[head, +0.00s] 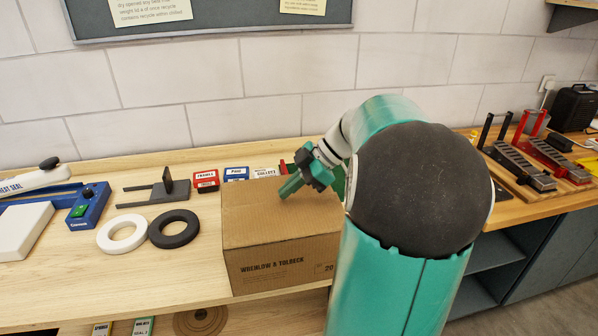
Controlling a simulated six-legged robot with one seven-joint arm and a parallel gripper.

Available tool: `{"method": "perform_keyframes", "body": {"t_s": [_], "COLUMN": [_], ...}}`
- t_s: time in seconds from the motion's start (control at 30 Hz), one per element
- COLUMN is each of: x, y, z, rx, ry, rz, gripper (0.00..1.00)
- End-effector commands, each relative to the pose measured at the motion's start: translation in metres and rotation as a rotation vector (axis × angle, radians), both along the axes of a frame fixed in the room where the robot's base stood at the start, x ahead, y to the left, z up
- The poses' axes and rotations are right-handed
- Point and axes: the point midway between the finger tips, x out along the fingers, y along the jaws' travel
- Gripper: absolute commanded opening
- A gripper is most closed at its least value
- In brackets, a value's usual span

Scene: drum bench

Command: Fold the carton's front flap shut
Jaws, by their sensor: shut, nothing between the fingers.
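The brown cardboard carton (283,262) stands on the wooden bench in the middle of the head view, printed lettering on its front face. Its top (262,218) looks covered by flat cardboard down to the front edge. I cannot make out a separate front flap standing up or hanging down. My gripper (288,187) is over the rear part of the carton's top, shut and empty, its teal fingers pointing down and left. I cannot tell whether the fingertips touch the cardboard. My arm hides the carton's right rear side.
White and black rings (123,233) (175,229) lie left of the carton. A blue heat sealer (85,206) stands farther left. Small red, blue and white labelled boxes (236,174) sit behind the carton. Bare bench lies between the rings and the carton's front left.

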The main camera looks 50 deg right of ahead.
Motion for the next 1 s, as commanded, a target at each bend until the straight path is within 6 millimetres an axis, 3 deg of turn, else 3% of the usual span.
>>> {"method": "perform_keyframes", "body": {"t_s": [0.2,0.57,1.0], "x": [0.003,0.004,0.006], "y": [-0.001,-0.001,-0.003], "z": [-0.019,-0.021,-0.045], "rx": [-0.001,0.001,0.077], "ry": [0.000,0.002,0.118], "rz": [0.001,0.001,0.000], "gripper": [0.00,0.00,0.00]}}
